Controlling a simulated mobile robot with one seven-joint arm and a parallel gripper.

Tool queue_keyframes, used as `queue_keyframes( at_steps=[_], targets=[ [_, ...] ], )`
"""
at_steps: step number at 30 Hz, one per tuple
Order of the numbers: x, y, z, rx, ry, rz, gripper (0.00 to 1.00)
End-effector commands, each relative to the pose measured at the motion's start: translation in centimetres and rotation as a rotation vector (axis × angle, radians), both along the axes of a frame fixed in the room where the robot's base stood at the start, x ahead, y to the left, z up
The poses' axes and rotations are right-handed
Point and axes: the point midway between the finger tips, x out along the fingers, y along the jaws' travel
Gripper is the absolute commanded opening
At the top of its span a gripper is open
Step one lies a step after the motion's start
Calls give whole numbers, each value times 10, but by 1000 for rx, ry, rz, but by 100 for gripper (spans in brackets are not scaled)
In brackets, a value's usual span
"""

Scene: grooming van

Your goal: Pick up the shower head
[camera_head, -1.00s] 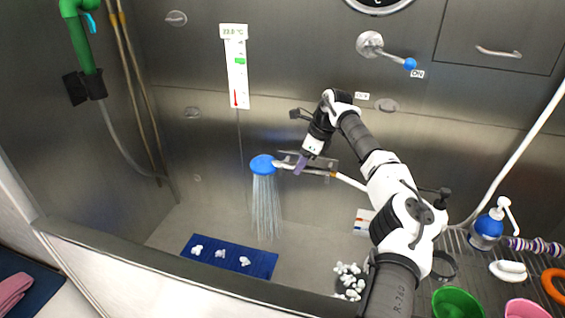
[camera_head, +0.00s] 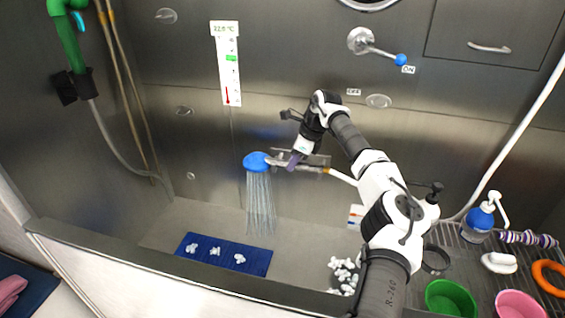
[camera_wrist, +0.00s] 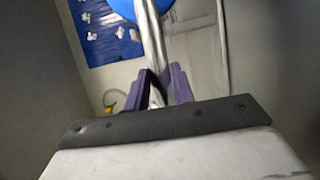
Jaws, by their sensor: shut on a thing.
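The shower head (camera_head: 257,162) has a blue round face and a metal handle, with water streaming down from it. It is in the air above the tub, in front of the steel back wall. My gripper (camera_head: 297,160) is shut on its metal handle, to the right of the blue head. In the wrist view the purple fingers of my gripper (camera_wrist: 161,88) stand on either side of the handle, and part of the blue shower head (camera_wrist: 128,6) shows at the top edge. A white hose runs from the handle's right end and passes behind my arm.
A blue mat (camera_head: 222,255) with several white foam blobs lies on the tub floor. White lumps (camera_head: 343,275) sit near my arm's base. A rack at right holds a pump bottle (camera_head: 479,222) and a green bowl (camera_head: 450,298). The blue-tipped lever (camera_head: 380,50) is on the back wall.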

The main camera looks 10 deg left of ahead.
Motion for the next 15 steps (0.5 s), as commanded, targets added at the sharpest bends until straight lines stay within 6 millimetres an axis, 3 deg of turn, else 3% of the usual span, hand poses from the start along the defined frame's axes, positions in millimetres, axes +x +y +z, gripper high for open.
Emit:
queue_keyframes(
  at_steps=[8, 11, 15],
  targets=[
    [1, 0, 16, 0, -3, 0, 0],
    [1, 0, 32, 0, -5, 0, 0],
    [1, 1, 69, 0, -7, -1, 0]
  ],
)
